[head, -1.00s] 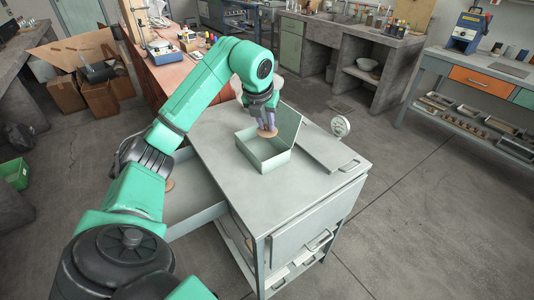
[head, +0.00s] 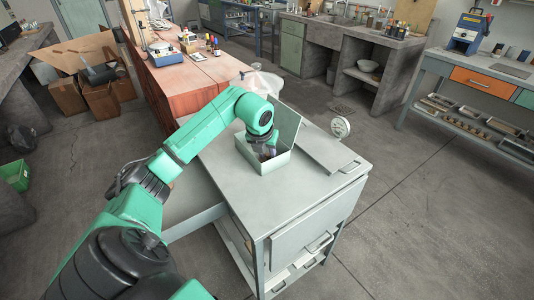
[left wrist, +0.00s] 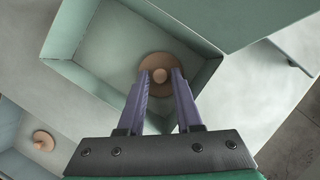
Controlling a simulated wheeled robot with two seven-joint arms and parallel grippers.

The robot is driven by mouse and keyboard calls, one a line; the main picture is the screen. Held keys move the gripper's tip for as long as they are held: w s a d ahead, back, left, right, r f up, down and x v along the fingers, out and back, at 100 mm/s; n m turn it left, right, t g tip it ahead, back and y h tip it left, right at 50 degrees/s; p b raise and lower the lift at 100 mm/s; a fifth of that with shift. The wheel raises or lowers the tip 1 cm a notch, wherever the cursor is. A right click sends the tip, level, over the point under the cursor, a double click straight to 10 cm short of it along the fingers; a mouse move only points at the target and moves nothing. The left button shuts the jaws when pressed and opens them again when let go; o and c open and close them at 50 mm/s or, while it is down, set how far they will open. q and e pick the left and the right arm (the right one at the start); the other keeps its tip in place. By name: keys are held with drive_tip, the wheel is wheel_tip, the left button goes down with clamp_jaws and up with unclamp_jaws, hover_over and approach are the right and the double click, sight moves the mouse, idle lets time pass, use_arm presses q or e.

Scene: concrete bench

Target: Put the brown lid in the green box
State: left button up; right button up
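The open green box (head: 262,163) stands on the grey cabinet top, its flap raised at the right. The brown lid (left wrist: 141,84), a round disc with a knob, lies inside the box, as the left wrist view shows. My left gripper (left wrist: 161,73) reaches down into the box, one purple finger on each side of the knob. A small gap seems to show between fingers and knob, so it looks open around it. In the head view the arm and box walls hide most of the lid. My right gripper is not in view.
A similar brown knobbed disc (left wrist: 43,140) lies in the pulled-out drawer at lower left in the wrist view. A flat grey panel (head: 328,150) with a handle lies right of the box. The front of the cabinet top (head: 270,200) is clear.

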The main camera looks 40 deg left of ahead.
use_arm(q)
drive_tip(key=shift+r, duration=0.3)
drive_tip(key=v, duration=1.1)
drive_tip(key=shift+s+r, duration=0.2)
drive_tip(key=shift+r, duration=0.1)
